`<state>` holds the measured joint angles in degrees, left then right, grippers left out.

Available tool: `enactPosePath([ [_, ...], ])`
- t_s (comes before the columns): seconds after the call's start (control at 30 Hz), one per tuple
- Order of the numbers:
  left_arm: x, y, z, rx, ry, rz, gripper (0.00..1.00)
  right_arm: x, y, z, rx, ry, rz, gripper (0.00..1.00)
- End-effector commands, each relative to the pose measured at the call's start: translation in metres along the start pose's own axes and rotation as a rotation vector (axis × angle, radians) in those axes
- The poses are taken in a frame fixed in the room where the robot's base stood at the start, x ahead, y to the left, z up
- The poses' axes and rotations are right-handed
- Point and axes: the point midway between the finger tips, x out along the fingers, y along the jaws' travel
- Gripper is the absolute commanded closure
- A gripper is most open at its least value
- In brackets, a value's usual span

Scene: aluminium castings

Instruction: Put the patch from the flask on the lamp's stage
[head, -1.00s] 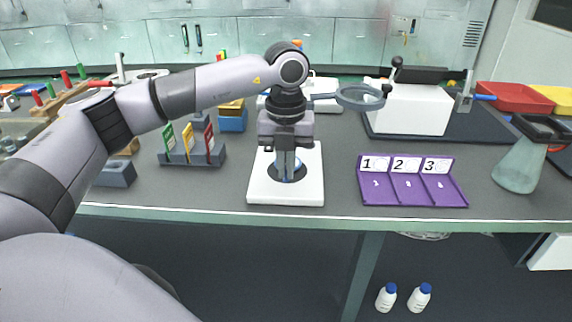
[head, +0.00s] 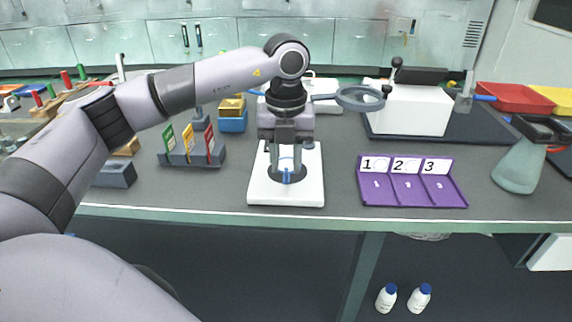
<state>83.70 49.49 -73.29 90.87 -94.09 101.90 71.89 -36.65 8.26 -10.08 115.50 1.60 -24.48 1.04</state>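The magnifier lamp has a white base (head: 258,190) with a round dark stage (head: 300,176) and a round lens (head: 360,98) on an arm. My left gripper (head: 286,150) points down just above the stage, its two fingers spread apart. A small blue piece (head: 287,173), possibly the patch, shows between and below the fingers at the stage; its exact shape and contact are hard to tell. The grey-green conical flask (head: 519,168) stands at the right with a dark item over its top. My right gripper is not in view.
A purple tray (head: 412,199) with slots numbered 1, 2 and 3 lies right of the lamp. A grey rack (head: 192,158) with green, yellow and red cards stands left. A white box (head: 408,110) is behind. Bench surface between tray and flask is clear.

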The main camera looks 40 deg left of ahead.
Motion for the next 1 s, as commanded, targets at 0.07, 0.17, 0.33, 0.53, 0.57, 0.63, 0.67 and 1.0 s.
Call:
enactPosePath([
  [0.07,-0.019,-0.001,0.001,0.000,-0.004,-0.003,0.69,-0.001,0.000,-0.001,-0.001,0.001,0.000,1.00],
  [0.17,-0.042,-0.001,0.000,0.000,-0.004,-0.004,0.69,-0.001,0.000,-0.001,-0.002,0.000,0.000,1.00],
  [0.33,-0.076,-0.001,0.000,0.001,-0.002,-0.002,0.69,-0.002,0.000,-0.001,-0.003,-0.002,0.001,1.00],
  [0.53,-0.100,-0.001,0.000,0.001,-0.001,-0.001,0.69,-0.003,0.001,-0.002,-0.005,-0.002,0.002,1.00],
  [0.57,-0.101,-0.001,0.000,0.002,0.000,-0.001,0.69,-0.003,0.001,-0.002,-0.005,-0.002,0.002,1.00],
  [0.63,-0.099,-0.005,-0.003,0.018,0.013,-0.012,0.69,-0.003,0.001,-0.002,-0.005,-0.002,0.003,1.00],
  [0.67,-0.096,-0.009,-0.005,0.033,0.025,-0.024,0.69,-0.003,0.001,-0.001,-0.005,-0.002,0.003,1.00],
  [1.0,-0.016,-0.120,-0.109,0.374,0.404,-0.504,0.69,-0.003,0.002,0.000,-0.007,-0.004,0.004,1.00],
])
